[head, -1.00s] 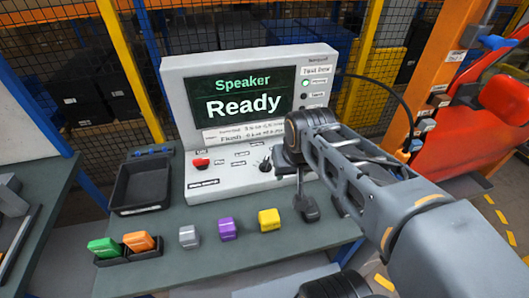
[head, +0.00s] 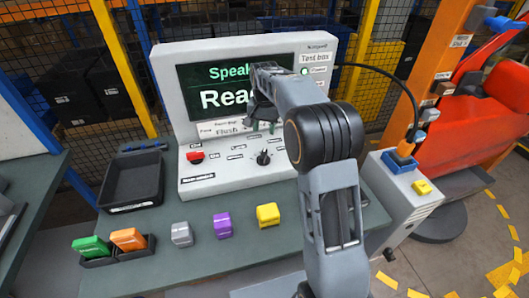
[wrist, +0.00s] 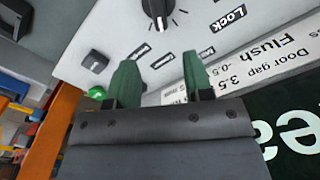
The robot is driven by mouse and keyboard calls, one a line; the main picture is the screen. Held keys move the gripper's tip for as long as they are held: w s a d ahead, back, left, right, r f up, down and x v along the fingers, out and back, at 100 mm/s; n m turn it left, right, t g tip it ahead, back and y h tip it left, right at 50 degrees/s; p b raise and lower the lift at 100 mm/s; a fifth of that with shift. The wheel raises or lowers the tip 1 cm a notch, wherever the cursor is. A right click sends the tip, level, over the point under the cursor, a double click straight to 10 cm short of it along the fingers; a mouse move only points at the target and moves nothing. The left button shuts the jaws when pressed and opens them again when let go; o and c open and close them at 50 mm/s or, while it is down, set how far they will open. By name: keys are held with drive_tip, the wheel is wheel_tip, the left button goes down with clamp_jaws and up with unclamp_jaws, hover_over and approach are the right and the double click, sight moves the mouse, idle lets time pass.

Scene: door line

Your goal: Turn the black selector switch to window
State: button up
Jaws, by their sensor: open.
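The black selector switch (head: 263,157) is a round knob on the lower sloping panel of the grey test console (head: 225,180), right of a red button. In the wrist view the knob (wrist: 158,10) is at the top edge, partly cut off, with a white mark on its lower side. Small labels surround it; one reads "Lock", the others are too small or tilted to read surely. My gripper (wrist: 160,80) is open and empty, its two green fingers over the panel below the knob in that view, apart from it. In the head view my arm hides much of the gripper.
The console screen (head: 205,100) shows "Ready", partly covered by my arm. A red button (head: 195,156) is on the panel's left. Grey (head: 181,234), purple (head: 222,225) and yellow (head: 268,214) blocks stand in front. A black tray (head: 135,182) is at left.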

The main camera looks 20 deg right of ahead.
sight(264, 151)
wheel_tip(264, 151, down, 11)
drive_tip(key=shift+f, duration=0.15)
idle(0.4)
drive_tip(key=shift+c, duration=0.5)
clamp_jaws()
